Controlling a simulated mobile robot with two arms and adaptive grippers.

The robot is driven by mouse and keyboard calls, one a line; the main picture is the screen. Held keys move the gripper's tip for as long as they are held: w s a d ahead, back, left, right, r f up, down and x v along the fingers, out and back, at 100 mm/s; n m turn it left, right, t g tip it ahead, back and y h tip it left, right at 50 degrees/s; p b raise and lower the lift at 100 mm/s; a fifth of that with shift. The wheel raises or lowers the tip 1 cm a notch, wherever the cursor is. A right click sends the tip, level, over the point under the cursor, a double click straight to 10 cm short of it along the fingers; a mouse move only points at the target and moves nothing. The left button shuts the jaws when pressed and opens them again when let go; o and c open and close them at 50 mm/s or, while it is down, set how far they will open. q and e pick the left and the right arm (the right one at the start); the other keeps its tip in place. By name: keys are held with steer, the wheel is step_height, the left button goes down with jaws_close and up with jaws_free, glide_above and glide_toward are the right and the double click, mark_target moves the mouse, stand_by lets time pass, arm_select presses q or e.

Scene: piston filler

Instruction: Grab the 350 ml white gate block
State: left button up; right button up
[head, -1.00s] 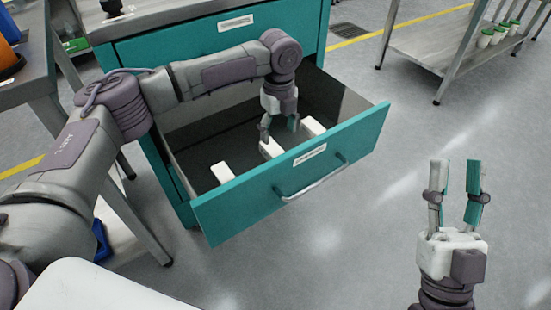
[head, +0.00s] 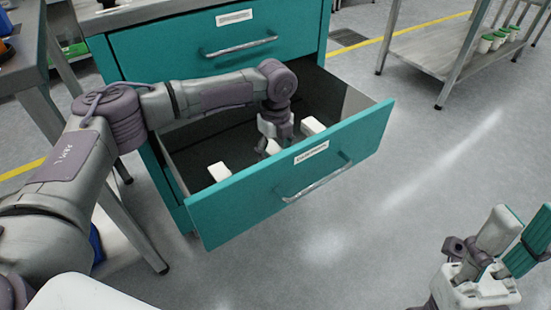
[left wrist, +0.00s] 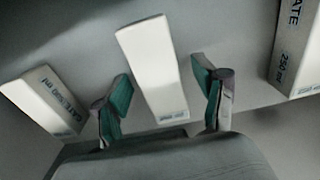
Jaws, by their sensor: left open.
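Three white gate blocks stand in the open drawer. In the left wrist view, the right block (left wrist: 296,50) reads "GATE 250 ml". The left block (left wrist: 48,100) reads "GATE" with a volume too blurred to be sure of. The middle block (left wrist: 150,65) has a small blue label that I cannot read, so I cannot confirm it is 350 ml. My left gripper (left wrist: 162,82) is open, with one finger on each side of the middle block, apart from it. In the head view, my left gripper (head: 268,148) is down in the drawer, its fingers mostly hidden. My right gripper (head: 526,220) is open and empty.
The teal drawer front (head: 230,205) with its handle (head: 315,180) stands between the blocks and the open floor. The cabinet (head: 190,50) is behind. A metal shelf (head: 440,55) with several green-lidded containers is at the upper right.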

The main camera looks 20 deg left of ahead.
arm_select(q)
steer(key=shift+r, duration=0.1)
steer(key=shift+c, duration=0.2)
steer(key=c, duration=1.3)
steer(key=shift+o, duration=0.2)
steer(key=shift+r, duration=0.1)
